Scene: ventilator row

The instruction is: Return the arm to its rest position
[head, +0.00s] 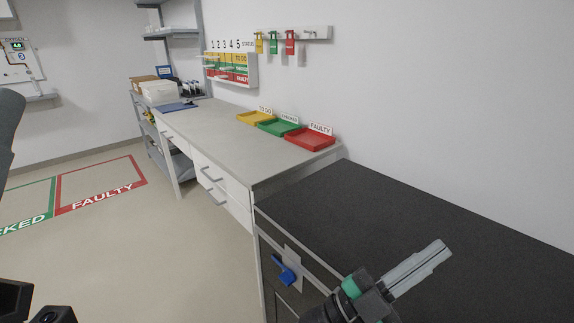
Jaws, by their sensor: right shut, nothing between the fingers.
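My right gripper (443,251) is in the lower right of the head view, over the dark worktop (350,195). Its two pale grey fingers lie together, pointing up and to the right, and they hold nothing. A green ring shows on the wrist behind them. My left gripper's fingers do not show; only dark parts of my own body appear at the left edge and bottom-left corner.
A blue handle (284,272) sits on the dark cabinet's front, left of my right wrist. Beyond, a grey bench (215,135) carries yellow (252,118), green (275,128) and red (310,139) trays. The dark worktop's visible surface is clear. Floor at left is open.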

